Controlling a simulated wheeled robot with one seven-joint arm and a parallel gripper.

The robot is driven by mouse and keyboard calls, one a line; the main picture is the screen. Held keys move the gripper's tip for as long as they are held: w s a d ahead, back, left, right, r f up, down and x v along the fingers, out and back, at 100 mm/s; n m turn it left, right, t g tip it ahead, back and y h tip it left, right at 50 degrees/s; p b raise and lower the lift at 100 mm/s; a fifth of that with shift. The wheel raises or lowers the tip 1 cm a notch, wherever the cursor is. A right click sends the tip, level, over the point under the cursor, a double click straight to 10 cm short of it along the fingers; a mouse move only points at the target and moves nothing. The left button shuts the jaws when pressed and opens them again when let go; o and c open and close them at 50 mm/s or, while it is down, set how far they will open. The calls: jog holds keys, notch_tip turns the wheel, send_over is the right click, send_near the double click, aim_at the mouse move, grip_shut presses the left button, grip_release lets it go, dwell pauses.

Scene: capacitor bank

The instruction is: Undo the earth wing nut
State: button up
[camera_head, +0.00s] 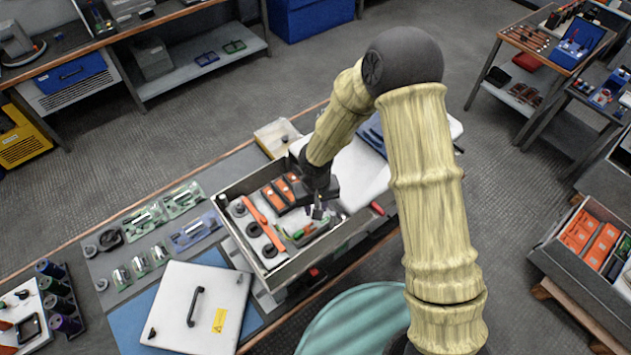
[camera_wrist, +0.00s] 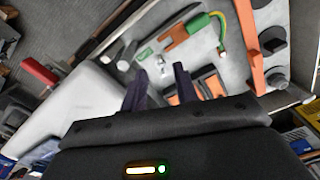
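A small silvery fitting (camera_wrist: 161,64), which looks like the earth wing nut, stands on the pale floor of an open metal box (camera_head: 237,243). In the wrist view it lies just beyond my fingertips, roughly between them. My gripper (camera_wrist: 159,72) is open, with two dark fingers apart and nothing seen between them. In the head view my gripper (camera_head: 318,212) hangs over the box's right part. I cannot tell the nut apart in the head view.
Inside the box are an orange bar (camera_head: 262,222), dark round knobs and orange blocks (camera_head: 283,188). The box walls stand around my gripper. A white lid with a handle (camera_head: 195,306) lies front left. A red-handled tool (camera_wrist: 39,71) lies outside the box.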

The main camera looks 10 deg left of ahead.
notch_tip(320, 180, up, 13)
jog(key=b, duration=0.2)
jog(key=shift+c, duration=0.4)
jog(key=s+d+m+t+b, duration=0.1)
jog(key=s+d+m+b, duration=0.1)
jog(key=d, duration=1)
jog(key=s+d+f+m+t+b, duration=0.1)
jog(key=s+d+m+b, duration=0.2)
jog(key=d, duration=1)
jog(key=shift+s+f+t+b, duration=0.25)
jog(key=shift+s+b, duration=0.3)
jog(key=shift+b, duration=0.5)
jog(key=shift+w+d, duration=0.1)
jog(key=shift+d, duration=0.05)
